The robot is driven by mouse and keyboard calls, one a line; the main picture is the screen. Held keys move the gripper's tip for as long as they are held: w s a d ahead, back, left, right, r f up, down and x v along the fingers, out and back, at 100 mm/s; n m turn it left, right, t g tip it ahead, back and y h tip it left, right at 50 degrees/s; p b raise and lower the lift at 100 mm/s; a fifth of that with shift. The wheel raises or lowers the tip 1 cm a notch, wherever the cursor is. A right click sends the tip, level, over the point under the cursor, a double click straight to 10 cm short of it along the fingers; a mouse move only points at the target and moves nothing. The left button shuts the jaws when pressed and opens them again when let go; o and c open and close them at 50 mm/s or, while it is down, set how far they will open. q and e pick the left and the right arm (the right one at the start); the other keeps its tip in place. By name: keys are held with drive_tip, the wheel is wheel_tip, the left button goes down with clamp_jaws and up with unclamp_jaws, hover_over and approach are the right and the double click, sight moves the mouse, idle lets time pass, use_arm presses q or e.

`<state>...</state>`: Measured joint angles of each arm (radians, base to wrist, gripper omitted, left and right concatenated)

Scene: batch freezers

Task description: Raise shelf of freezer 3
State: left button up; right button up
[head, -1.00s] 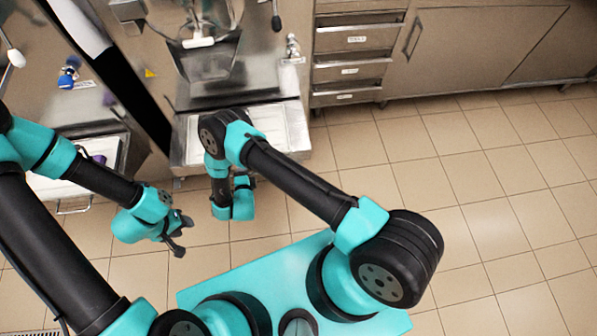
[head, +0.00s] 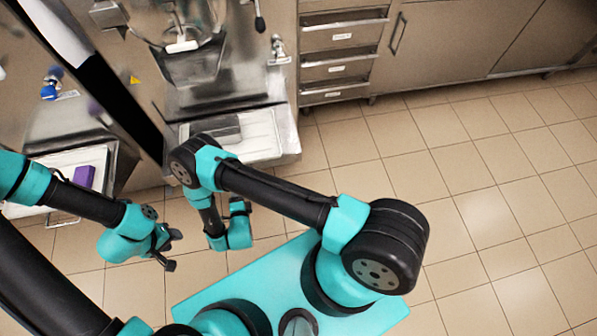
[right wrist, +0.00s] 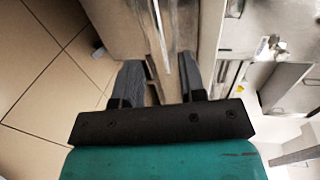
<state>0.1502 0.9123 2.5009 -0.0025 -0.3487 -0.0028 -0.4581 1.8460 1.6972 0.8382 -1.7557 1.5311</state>
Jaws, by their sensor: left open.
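A steel freezer (head: 190,65) stands at the upper middle of the head view, with a pale shelf (head: 262,132) at its front. A second freezer stands at the far left, with a white shelf (head: 35,210) low at its front. I cannot read which one is number 3. My left gripper (head: 171,251) is open and empty over the floor, in front of and apart from both shelves. My right arm reaches up to the middle shelf's front edge and bends down; its fingers are hidden in the head view. In the right wrist view, my right gripper (right wrist: 158,78) is open, with nothing between its fingers.
A dark grey block (head: 213,128) lies on the middle shelf, and a purple block (head: 84,177) on the left one. Steel drawers (head: 340,65) and cabinets (head: 450,40) line the back right. The tiled floor (head: 480,190) at right is clear.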

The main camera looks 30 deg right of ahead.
drive_tip(key=v, duration=0.8)
drive_tip(key=shift+w+d+r+n+g+y, duration=1.2)
drive_tip(key=shift+w+d+n+g+y, duration=0.3)
drive_tip(key=shift+w+d+n+g, duration=1.7)
drive_tip(key=s+d+r+n+g+y, duration=0.2)
drive_tip(key=s+d+r+n+g, duration=0.1)
drive_tip(key=d+r+n, duration=0.3)
drive_tip(key=s+d+r+n+g+y, duration=0.3)
drive_tip(key=s+d+r+n, duration=0.3)
drive_tip(key=d, duration=0.5)
drive_tip(key=shift+s+r+n+g+y, duration=0.2)
drive_tip(key=shift+s+n+g+y, duration=0.1)
drive_tip(key=shift+n+g, duration=0.45)
